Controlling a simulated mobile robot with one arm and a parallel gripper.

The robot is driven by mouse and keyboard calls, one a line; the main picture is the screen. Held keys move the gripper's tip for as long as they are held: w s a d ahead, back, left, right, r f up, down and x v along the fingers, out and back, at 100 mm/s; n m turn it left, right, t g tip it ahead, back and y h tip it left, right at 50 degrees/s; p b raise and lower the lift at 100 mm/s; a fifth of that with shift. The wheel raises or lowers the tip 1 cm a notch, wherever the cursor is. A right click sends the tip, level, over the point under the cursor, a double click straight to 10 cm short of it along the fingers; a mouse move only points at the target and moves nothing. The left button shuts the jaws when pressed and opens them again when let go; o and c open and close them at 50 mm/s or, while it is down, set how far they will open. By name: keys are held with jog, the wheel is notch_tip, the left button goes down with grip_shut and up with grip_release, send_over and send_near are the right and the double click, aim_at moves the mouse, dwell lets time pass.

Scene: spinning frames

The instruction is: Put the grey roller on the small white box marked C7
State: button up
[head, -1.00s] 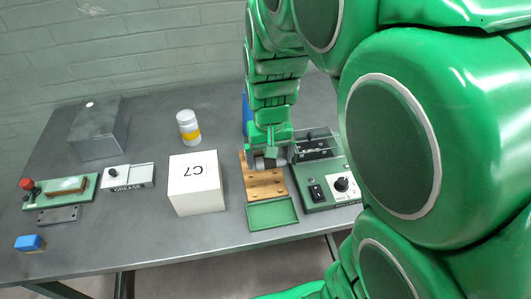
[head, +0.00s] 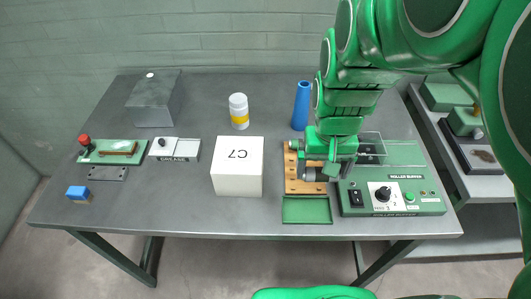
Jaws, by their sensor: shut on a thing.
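The white box marked C7 (head: 238,184) stands upright on the grey table near the middle. My gripper (head: 322,172) is to the right of the box, low over a wooden rack (head: 291,168). It is shut on the grey roller (head: 310,174), of which only a small part shows beside the green fingers. The rest of the roller is hidden, and I cannot tell whether it still touches the rack. The top of the C7 box is bare.
A blue cylinder (head: 301,105) and a yellow-banded white bottle (head: 239,112) stand behind. Left are a grease box (head: 174,149) and a grey metal box (head: 153,103).

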jog(key=w+a+r, duration=0.3)
jog(key=w+a, duration=0.3)
jog(key=a, duration=0.2)
notch_tip(320, 180, up, 2)
send_over(238, 154)
jog(key=shift+f, duration=3.8)
jog(key=shift+f, duration=0.1)
jog(key=o, duration=0.9)
jog(key=shift+c, duration=0.2)
notch_tip(238, 154, up, 12)
